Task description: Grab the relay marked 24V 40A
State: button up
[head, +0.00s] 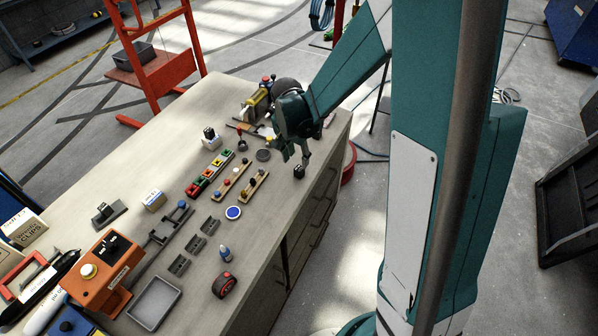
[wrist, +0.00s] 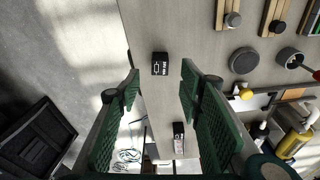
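A small black relay-like cube (wrist: 160,64) with white printing lies on the bench near its edge; the print is too small to read surely. It also shows in the head view (head: 299,172), just below my gripper (head: 296,156). In the wrist view my gripper (wrist: 160,82) is open and empty, its green fingers spread to either side with the cube ahead between the tips. A second small dark block with a pale label (wrist: 178,138) shows lower in the wrist view; I cannot tell its marking.
In the wrist view a round grey puck (wrist: 243,61) and tools lie to the right. The floor drops away beyond the bench edge.

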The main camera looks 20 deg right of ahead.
aim_at(299, 169)
jog(key=shift+w+f, duration=0.15)
jog(key=shift+f, duration=0.25)
jog(key=shift+w+d+f, duration=0.1)
jog(key=shift+d+f, duration=0.05)
jog(key=shift+f, duration=1.1)
jog(key=shift+f, duration=0.15)
jog(key=shift+w+d+f+p, duration=0.15)
jog(key=shift+d+f+p, duration=0.1)
jog(key=shift+f, duration=0.95)
jog(key=shift+w+d+f+p, duration=0.1)
jog(key=shift+d+f, duration=0.1)
jog(key=shift+f, duration=1)
jog(key=c, duration=1)
